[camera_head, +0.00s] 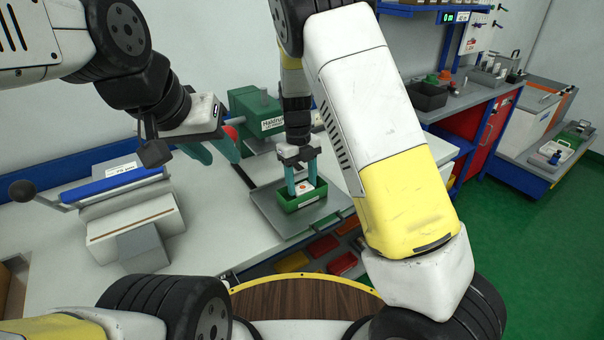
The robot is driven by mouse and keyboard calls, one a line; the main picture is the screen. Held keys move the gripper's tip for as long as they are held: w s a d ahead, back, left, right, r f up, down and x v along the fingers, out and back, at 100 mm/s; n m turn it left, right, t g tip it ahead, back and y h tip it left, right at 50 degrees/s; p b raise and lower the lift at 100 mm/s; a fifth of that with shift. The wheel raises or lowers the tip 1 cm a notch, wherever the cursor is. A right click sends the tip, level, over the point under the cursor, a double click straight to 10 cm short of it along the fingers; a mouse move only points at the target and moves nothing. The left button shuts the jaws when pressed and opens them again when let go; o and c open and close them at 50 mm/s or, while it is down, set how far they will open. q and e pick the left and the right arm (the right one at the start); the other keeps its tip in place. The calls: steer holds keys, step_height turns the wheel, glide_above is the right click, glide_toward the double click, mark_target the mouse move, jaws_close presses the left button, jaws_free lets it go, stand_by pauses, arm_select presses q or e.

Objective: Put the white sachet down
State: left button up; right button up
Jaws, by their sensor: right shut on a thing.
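The white sachet (301,189), with a small orange-red mark, is low inside a small green bin (305,203). My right gripper (302,181) points straight down into the bin, its two teal fingers on either side of the sachet and shut on it. I cannot tell whether the sachet touches the bin's floor. My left gripper (211,153) is over the bench at the left, well away from the bin. Its teal fingers stand apart with nothing visible between them.
The bin stands on a grey plate (268,207) at the bench's front edge. A green machine (262,118) is behind it, and a white-and-blue sealer-like device (130,205) is at the left. Red and yellow bins (343,264) sit below the edge.

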steer(key=shift+f, duration=1.05)
steer(key=o, duration=1.5)
steer(key=shift+f, duration=0.15)
steer(key=shift+c, duration=0.2)
